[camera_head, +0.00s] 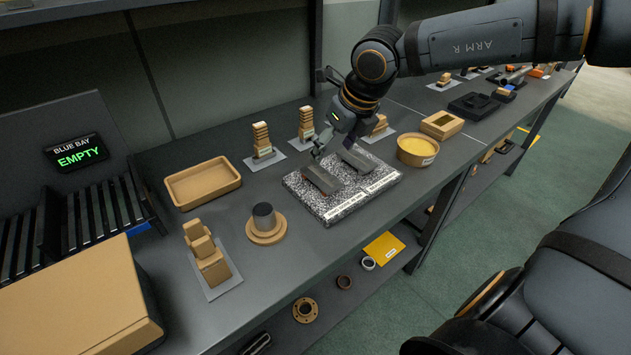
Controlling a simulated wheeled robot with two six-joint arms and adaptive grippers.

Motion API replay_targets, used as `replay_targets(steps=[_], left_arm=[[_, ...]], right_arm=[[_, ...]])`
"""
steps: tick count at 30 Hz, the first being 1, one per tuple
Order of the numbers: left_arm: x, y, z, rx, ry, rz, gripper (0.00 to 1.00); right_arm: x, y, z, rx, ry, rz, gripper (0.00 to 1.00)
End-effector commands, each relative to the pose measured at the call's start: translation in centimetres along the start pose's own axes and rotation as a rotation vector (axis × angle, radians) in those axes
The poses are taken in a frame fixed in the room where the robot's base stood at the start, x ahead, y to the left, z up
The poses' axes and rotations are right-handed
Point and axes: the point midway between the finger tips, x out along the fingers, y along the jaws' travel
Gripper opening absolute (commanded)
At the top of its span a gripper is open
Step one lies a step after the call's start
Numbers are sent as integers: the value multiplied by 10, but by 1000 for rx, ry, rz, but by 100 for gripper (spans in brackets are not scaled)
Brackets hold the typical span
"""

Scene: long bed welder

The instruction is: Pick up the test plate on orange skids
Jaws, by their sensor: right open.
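A speckled grey slab (376,200) with white labels on its front edge lies on the bench. Two dark plates rest on it. The left plate (323,180) shows small reddish-orange parts along its side, which look like the orange skids. The right plate (356,161) is grey, and no orange is clear on it. My right gripper (318,152) is open and tilted, just above and behind the far end of the left plate. It holds nothing that I can see. Whether a finger touches the plate cannot be told. My left gripper is not in view.
A tan tray (203,184), a flanged part with a dark cylinder (265,222) and stepped tan blocks (263,139) stand left of and behind the slab. A round tan bowl (417,149) stands close at its right. A slatted rack with an "EMPTY" sign (79,153) is at far left.

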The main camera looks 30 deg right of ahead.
Motion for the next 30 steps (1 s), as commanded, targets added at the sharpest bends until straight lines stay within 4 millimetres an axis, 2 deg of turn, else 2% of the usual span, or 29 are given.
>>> replay_targets(steps=[2,9,17,24,30], left_arm=[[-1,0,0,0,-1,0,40],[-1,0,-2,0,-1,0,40],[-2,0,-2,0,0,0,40],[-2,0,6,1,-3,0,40],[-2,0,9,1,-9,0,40]], right_arm=[[4,0,0,0,3,0,74],[44,0,0,1,4,-1,74],[57,0,0,0,2,0,74],[96,0,0,-1,4,-1,74],[104,0,1,0,-1,2,74]])
